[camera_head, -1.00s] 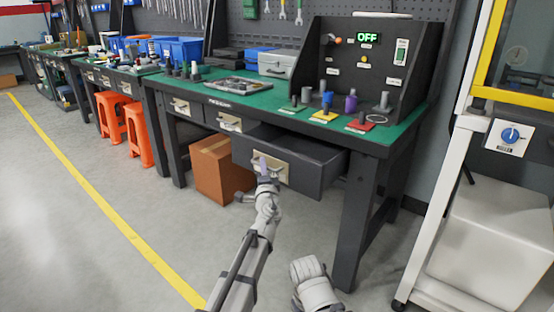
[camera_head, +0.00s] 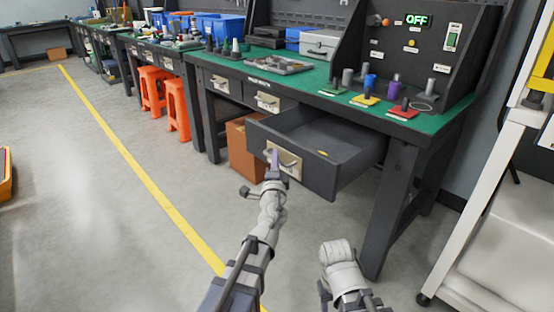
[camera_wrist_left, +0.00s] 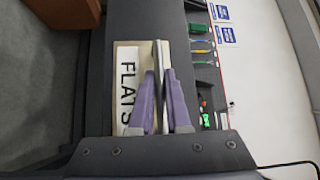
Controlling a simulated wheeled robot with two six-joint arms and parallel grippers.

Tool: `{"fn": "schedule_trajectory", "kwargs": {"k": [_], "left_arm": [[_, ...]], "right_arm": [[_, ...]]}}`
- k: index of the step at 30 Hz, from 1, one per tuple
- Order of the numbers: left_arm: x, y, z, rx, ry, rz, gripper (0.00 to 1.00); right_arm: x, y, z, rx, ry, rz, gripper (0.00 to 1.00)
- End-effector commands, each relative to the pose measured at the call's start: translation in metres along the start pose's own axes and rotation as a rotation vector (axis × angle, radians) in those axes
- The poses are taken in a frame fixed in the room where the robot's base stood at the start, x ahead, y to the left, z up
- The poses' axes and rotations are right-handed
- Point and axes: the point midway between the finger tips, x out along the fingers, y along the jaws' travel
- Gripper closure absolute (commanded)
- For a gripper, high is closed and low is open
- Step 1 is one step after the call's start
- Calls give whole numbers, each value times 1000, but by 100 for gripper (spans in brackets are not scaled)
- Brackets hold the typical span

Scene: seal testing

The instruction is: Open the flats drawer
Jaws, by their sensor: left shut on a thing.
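The flats drawer (camera_head: 325,167) is a dark grey drawer under the green-topped workbench, pulled well out with its inside showing. A pale plate with a handle (camera_head: 288,162) is on its front. In the left wrist view the "FLATS" label (camera_wrist_left: 127,90) reads on the plate. My left gripper (camera_head: 273,158) is shut on the drawer handle (camera_wrist_left: 156,75), its purple fingers on either side of the bar. My right arm shows low in the head view, but its gripper fingers cannot be made out.
The workbench (camera_head: 440,122) carries coloured blocks with cylinders and a black test panel (camera_head: 432,45) reading OFF. A cardboard box (camera_head: 240,148) stands under the bench. A white-framed machine (camera_head: 490,190) is at right. The floor in front is clear, with a yellow line.

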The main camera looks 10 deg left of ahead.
Motion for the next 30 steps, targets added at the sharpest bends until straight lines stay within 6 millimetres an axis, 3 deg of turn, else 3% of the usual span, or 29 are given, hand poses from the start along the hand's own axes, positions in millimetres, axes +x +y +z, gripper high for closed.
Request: {"fn": "schedule_trajectory", "kwargs": {"k": [4, 5, 12, 23, 30], "left_arm": [[0, 1, -1, 0, 4, 2, 100], [0, 1, -1, 0, 3, 2, 82], [0, 0, -1, 0, 2, 1, 55], [-4, 0, -1, 0, 0, 0, 55], [-30, 2, -3, 1, -3, 0, 55]], "right_arm": [[0, 0, 0, 0, 0, 0, 50], [0, 0, 0, 0, 0, 0, 50], [0, 0, 0, 0, 0, 0, 50], [1, 0, 0, 0, 0, 0, 50], [5, 0, 0, 1, 0, 0, 50]]}}
